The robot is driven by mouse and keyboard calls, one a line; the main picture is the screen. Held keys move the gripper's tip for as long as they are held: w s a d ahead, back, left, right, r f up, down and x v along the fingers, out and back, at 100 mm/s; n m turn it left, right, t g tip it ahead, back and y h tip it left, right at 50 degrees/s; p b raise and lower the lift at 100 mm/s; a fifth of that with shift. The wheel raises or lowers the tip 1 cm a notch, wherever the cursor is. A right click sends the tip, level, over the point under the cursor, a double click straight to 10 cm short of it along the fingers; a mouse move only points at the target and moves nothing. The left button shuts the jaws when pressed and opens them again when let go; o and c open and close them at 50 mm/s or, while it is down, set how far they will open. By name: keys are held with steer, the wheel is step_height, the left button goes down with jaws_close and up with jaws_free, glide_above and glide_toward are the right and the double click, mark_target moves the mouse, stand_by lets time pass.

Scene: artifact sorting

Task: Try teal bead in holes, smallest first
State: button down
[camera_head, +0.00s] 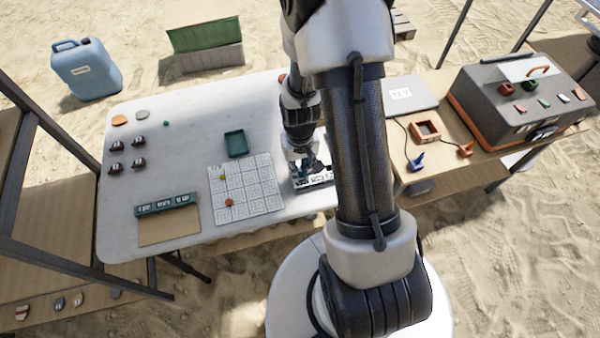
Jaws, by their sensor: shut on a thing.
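My gripper (314,172) is shut at the right part of the white table, low over a small block with pale and dark markings (322,182). A hint of teal shows between the fingers, which I take as the teal bead, but it is too small and covered to see clearly. The block is partly hidden by my gripper and arm. I cannot make out its holes or whether the bead touches it. A separate small green bead (166,123) lies at the table's upper left.
A white grid sheet (263,205) with a few small beads lies left of my gripper, below a teal tray (236,143). A labelled teal rack (168,204) and several dark knobs stand farther left. A side table at right holds a grey case (485,105).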

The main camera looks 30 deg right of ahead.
steer(key=shift+r+p, duration=2.35)
steer(key=shift+r, duration=0.7)
